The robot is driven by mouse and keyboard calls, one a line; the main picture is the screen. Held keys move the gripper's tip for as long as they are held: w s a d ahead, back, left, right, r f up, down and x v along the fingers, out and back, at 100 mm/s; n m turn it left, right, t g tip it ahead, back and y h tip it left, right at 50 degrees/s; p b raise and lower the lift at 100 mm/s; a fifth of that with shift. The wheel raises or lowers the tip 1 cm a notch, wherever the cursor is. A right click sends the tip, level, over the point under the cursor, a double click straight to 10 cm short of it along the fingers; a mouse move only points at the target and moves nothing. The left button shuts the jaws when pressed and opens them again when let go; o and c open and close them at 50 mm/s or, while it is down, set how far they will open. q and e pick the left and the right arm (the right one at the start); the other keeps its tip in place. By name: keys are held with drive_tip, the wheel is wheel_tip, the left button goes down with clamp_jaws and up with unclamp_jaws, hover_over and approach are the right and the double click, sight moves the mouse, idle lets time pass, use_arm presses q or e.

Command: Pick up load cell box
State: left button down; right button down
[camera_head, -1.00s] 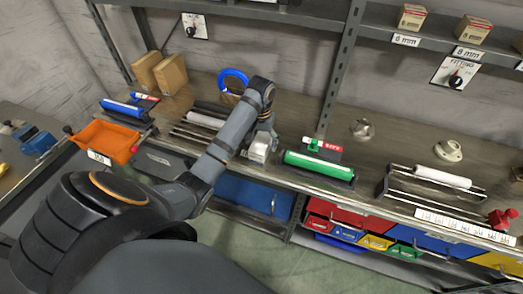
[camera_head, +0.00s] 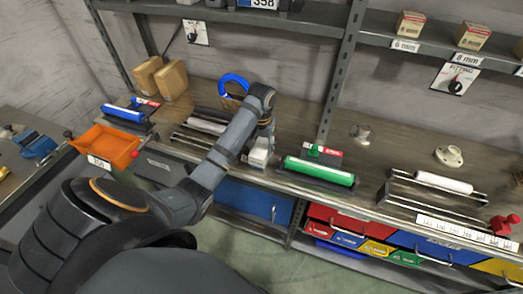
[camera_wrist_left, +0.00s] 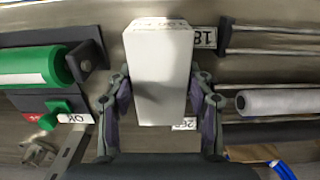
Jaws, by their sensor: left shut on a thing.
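The load cell box, a plain white box (camera_head: 259,154), is near the front edge of the workbench, left of the green roller. It fills the middle of the left wrist view (camera_wrist_left: 160,75). My left gripper (camera_head: 264,141) is above the bench with its fingers pointing down. In the left wrist view, its two fingers (camera_wrist_left: 160,100) press on opposite sides of the box. Whether the box's underside touches the bench is not clear. My right gripper is not in view.
A green roller (camera_head: 319,172) lies close by on the right, and a white roller on rails (camera_head: 208,126) on the left. A blue ring (camera_head: 234,82) stands behind. An orange tray (camera_head: 106,146) is further left. A shelf with small boxes (camera_head: 410,24) hangs above.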

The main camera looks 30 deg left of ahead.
sight(261, 148)
use_arm(q)
drive_tip(key=shift+w+r+p, duration=0.1)
drive_tip(key=shift+r+p, duration=0.35)
drive_tip(key=shift+r, duration=0.15)
wheel_tip(261, 148, up, 3)
drive_tip(key=p, duration=0.2)
drive_tip(key=shift+r+p, duration=0.15)
drive_tip(key=shift+p, duration=0.2)
drive_tip(key=s+r+p, duration=0.1)
drive_tip(key=p, duration=0.1)
drive_tip(key=s+d+r+p, duration=0.1)
drive_tip(key=r+p, duration=0.1)
drive_tip(key=p, duration=0.1)
drive_tip(key=s+d+r+p, duration=0.1)
drive_tip(key=s+r+p, duration=0.1)
drive_tip(key=shift+d+r, duration=0.15)
drive_tip(key=s+d+r+p, duration=0.3)
drive_tip(key=s+d+p, duration=0.2)
drive_tip(key=s, duration=0.3)
drive_tip(key=shift+p, duration=0.55)
drive_tip(key=shift+a, duration=0.1)
